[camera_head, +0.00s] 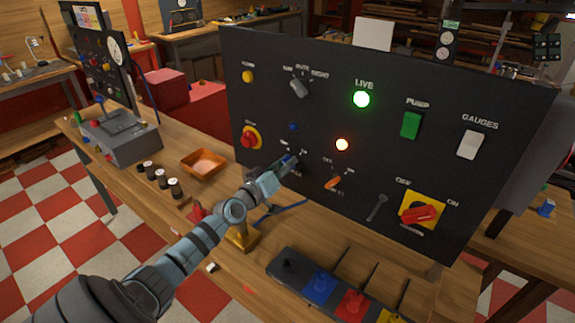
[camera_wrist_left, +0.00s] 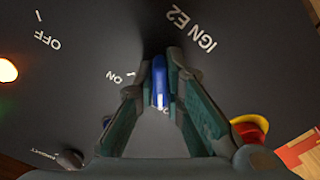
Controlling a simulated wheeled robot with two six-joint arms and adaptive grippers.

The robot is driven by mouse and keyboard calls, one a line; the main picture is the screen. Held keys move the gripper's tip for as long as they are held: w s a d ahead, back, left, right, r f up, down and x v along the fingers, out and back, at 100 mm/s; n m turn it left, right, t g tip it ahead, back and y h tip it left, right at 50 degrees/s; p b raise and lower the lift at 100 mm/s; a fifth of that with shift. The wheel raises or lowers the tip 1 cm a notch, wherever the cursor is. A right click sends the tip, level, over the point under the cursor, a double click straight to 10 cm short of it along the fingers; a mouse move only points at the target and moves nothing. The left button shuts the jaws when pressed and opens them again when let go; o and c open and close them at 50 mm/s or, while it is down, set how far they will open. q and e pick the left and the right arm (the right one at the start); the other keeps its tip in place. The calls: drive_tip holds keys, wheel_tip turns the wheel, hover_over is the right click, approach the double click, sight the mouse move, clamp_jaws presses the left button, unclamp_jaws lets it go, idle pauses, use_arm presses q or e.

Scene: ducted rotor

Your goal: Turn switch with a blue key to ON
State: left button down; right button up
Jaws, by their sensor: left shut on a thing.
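The black panel (camera_head: 320,110) stands upright on the bench. My left gripper (camera_head: 285,165) is at the panel's lower left, its fingers shut on the blue key (camera_wrist_left: 159,78). In the left wrist view the key stands between the two fingertips (camera_wrist_left: 160,70), its bow seen edge-on. The labels "IGN E2" and "ON" (camera_wrist_left: 115,77) lie beside it, upside down in that view. The fingers hide most of the switch, so its exact position cannot be told. My right gripper is not in view.
An orange-handled switch (camera_head: 333,182) and a lit orange lamp (camera_head: 342,144) sit right of the key. A red stop knob (camera_head: 249,139) is to its left.

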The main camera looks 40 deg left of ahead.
use_arm(q)
drive_tip(key=shift+f, duration=0.1)
drive_tip(key=m+b, duration=0.1)
drive_tip(key=m, duration=0.3)
drive_tip(key=m+b, duration=0.1)
drive_tip(key=m, duration=0.2)
drive_tip(key=shift+f+m+b, duration=0.1)
drive_tip(key=shift+m+b, duration=0.2)
drive_tip(key=shift+m, duration=0.1)
drive_tip(key=m+b, duration=0.2)
drive_tip(key=m, duration=0.2)
drive_tip(key=shift+a+b, duration=0.1)
drive_tip(key=shift+b, duration=0.25)
drive_tip(key=shift+m+b, duration=0.95)
drive_tip(key=shift+m, duration=0.85)
drive_tip(key=c, duration=1.7)
unclamp_jaws()
drive_tip(key=shift+a, duration=0.1)
